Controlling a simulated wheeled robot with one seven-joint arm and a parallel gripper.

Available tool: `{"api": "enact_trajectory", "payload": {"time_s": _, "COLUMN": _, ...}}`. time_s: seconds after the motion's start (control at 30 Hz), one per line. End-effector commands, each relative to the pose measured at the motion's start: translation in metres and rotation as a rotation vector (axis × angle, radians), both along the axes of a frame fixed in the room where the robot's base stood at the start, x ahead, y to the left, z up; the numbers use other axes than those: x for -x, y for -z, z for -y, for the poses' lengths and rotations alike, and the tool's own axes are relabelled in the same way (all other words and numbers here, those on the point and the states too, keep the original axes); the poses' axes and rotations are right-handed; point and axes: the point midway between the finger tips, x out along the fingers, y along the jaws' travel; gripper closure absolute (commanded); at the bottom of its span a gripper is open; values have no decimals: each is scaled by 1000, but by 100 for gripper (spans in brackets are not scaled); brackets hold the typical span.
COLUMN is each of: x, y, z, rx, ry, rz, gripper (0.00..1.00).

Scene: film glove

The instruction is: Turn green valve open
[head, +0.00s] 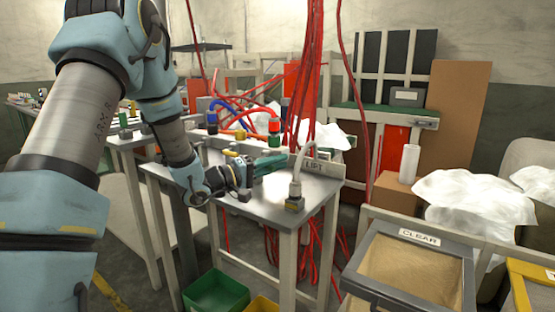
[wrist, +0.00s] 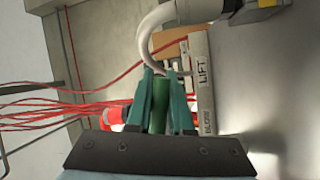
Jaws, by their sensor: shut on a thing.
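My gripper (head: 268,163) reaches over the metal bench top with its teal fingers just in front of the labelled rail. In the wrist view, my gripper (wrist: 168,85) is shut on the green valve (wrist: 160,103), a dark green cylindrical part between the two fingers. In the head view the fingers mostly hide the held part. Whether the valve is turned open or closed cannot be told.
A grey hose (head: 299,170) curves up from a fitting beside the LIFT label (head: 314,164). A red and green fitting (head: 274,130) and blue and red hoses stand behind. Red cables (head: 310,75) hang over the bench. A CLEAR bin (head: 413,270) stands front right.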

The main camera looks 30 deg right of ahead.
Motion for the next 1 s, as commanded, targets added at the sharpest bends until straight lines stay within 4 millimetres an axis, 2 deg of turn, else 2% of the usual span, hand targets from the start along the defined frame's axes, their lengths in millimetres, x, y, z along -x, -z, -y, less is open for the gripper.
{"api": "enact_trajectory", "payload": {"time_s": 1.0, "x": -22, "y": 37, "z": -12, "rx": -468, "ry": -1, "rz": 839, "gripper": 100}}
